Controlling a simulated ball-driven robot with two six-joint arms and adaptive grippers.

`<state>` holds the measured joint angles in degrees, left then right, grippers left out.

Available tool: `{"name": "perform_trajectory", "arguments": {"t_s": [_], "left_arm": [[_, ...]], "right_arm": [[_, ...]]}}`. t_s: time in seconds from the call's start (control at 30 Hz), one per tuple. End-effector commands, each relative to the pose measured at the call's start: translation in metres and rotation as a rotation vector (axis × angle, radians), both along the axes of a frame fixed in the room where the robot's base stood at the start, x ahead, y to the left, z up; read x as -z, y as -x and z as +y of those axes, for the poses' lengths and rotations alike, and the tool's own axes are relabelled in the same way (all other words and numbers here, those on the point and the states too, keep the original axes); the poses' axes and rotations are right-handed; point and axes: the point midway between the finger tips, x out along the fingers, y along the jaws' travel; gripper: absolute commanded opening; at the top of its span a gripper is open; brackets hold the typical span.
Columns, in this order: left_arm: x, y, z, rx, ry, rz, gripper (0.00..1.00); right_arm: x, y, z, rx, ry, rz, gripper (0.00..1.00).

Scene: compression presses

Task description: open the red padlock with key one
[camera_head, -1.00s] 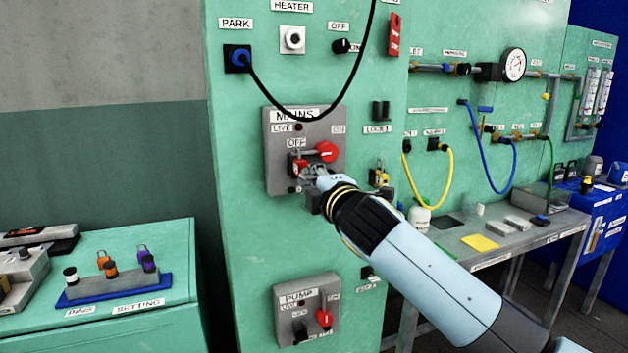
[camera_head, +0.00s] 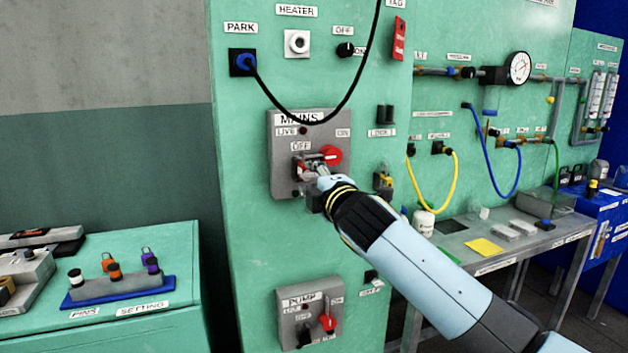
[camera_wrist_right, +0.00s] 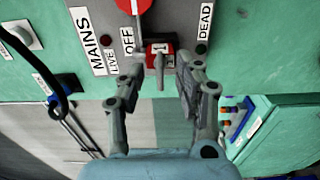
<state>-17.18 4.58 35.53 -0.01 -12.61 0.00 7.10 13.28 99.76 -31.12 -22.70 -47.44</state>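The red padlock (camera_wrist_right: 159,48) hangs on the grey MAINS box below the red switch knob (camera_wrist_right: 133,4). In the head view the padlock (camera_head: 299,173) is partly hidden by my right gripper (camera_head: 318,170). A grey key-like piece (camera_wrist_right: 160,80) sticks out of the padlock toward my wrist camera; its number cannot be read. My right gripper (camera_wrist_right: 159,66) is at the box with its fingers spread on either side of this piece, apart from it. My left gripper is not in view.
A small yellow-and-black item (camera_head: 383,181) hangs on the panel right of the box. A black cable (camera_head: 338,105) loops above. A PUMP box (camera_head: 307,312) sits below. A blue tray (camera_head: 120,294) with coloured pieces lies on the left bench.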

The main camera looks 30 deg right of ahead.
Motion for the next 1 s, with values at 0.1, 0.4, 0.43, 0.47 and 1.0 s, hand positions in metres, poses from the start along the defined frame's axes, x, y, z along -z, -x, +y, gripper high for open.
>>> {"name": "perform_trajectory", "arguments": {"t_s": [0.1, 0.4, 0.43, 0.47, 1.0], "left_arm": [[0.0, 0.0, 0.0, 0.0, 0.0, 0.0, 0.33], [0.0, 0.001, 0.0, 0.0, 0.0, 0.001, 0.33], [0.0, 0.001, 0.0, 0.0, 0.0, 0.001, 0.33], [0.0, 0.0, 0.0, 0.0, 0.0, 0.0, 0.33], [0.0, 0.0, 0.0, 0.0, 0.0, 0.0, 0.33]], "right_arm": [[0.0, 0.0, 0.0, 0.0, 0.0, 0.0, 0.34], [0.002, 0.028, 0.007, 0.0, 0.0, 0.002, 0.34], [0.001, 0.034, 0.008, -0.001, 0.0, 0.002, 0.34], [0.002, 0.041, 0.01, -0.001, 0.0, 0.003, 0.34], [0.0, 0.117, 0.028, 0.0, 0.001, 0.0, 0.34]]}}
